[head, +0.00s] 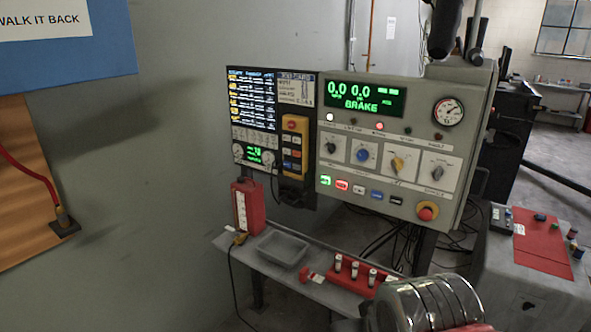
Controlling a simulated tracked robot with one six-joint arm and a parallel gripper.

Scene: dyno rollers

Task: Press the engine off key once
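The grey control console (409,92) stands on the right of a dark panel. A row of small keys runs along its lower front: a green key (326,181), a red key (342,185), a white key (359,189), a blue key (377,195) and a black key (396,200). Their lettering is too small to read, so I cannot tell which is the engine off key. The green display (363,98) reads 0.0, 0.0 and BRAKE. I cannot make out my gripper in this view.
A red mushroom button (427,211) sits at the console's lower right. A yellow pendant (294,145) hangs left of the console. Below, a shelf (318,291) holds a grey tray (282,249) and a red rack (352,275). A banded metallic cylinder (428,302) fills the bottom foreground.

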